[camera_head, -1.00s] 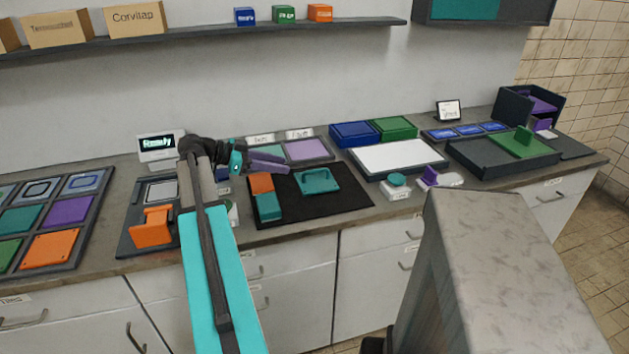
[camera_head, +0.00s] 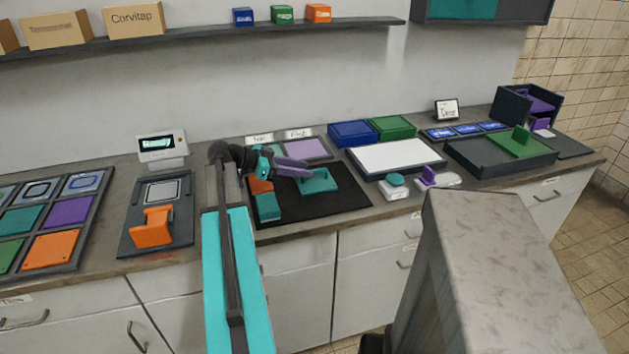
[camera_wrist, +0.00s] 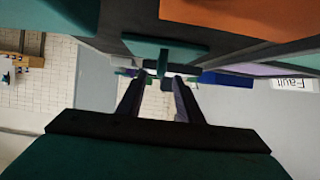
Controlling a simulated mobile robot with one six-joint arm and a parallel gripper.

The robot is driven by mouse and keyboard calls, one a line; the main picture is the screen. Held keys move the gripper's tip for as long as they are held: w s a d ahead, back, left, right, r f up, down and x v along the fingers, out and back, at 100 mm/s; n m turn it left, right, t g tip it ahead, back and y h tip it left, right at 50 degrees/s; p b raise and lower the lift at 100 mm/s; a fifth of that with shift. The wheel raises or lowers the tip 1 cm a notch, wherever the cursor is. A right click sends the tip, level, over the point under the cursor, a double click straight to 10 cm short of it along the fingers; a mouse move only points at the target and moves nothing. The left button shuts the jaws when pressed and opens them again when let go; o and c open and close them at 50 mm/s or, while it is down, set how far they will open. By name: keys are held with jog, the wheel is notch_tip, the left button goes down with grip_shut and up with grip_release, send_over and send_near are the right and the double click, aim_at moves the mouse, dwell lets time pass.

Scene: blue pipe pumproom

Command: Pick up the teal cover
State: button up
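The teal cover (camera_head: 325,181) lies on a black mat on the counter, a flat plate with a raised handle. I cannot tell whether the fingers touch the handle.
An orange block (camera_head: 260,186) and a teal block (camera_head: 268,207) are on the black mat (camera_head: 300,210), left of the cover. A lilac panel (camera_head: 306,148) lies behind. A white-topped tray (camera_head: 398,158) is to the right. The mat's front right is clear.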

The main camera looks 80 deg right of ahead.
aim_at(315, 171)
jog(key=shift+s, duration=0.1)
jog(key=shift+p+x, duration=0.8)
jog(key=shift+x, duration=1.75)
grip_shut()
